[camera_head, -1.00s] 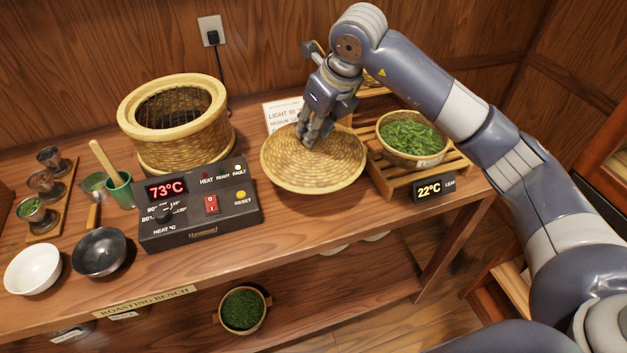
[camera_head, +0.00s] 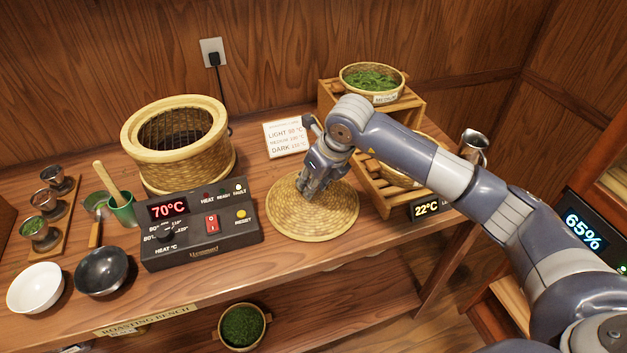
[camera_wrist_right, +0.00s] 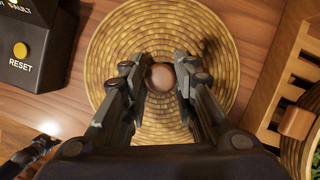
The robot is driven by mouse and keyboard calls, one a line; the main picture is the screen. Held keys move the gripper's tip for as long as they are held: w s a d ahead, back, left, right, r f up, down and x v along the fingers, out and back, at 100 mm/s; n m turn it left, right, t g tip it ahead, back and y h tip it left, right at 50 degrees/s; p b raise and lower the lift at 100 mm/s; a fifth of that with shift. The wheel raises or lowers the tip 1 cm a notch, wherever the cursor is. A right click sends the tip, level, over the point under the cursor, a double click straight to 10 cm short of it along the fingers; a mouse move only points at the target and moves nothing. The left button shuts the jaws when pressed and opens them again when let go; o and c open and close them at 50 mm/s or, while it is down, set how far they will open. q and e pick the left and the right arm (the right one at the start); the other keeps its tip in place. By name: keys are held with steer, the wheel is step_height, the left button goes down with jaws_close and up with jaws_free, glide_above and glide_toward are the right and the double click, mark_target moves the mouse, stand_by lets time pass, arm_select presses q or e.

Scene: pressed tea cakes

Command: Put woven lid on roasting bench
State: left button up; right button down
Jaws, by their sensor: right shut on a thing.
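The round woven lid (camera_head: 325,218) is on or just above the bare wood of the roasting bench (camera_head: 250,275), right of the heater control box; I cannot tell whether a small gap is left under it. It looks level. My right gripper (camera_head: 305,190) comes down over its middle. In the right wrist view the lid (camera_wrist_right: 205,40) fills the centre, and the fingers of my right gripper (camera_wrist_right: 161,80) are shut on its round brown knob (camera_wrist_right: 162,77).
The control box (camera_head: 200,225) stands close on the lid's left, with the open woven roaster (camera_head: 185,160) behind it. A slatted wooden stand (camera_head: 375,190) with baskets is close on the right. A price-style card (camera_head: 285,138) stands behind. Bare bench lies in front.

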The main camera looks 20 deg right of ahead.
steer(key=c, duration=1.3)
jaws_free()
steer(key=shift+r, duration=0.2)
steer(key=b+v, duration=0.1)
steer(key=v, duration=1)
steer(key=shift+s+r, duration=0.2)
steer(key=shift+r, duration=0.15)
steer(key=shift+d+f, duration=0.1)
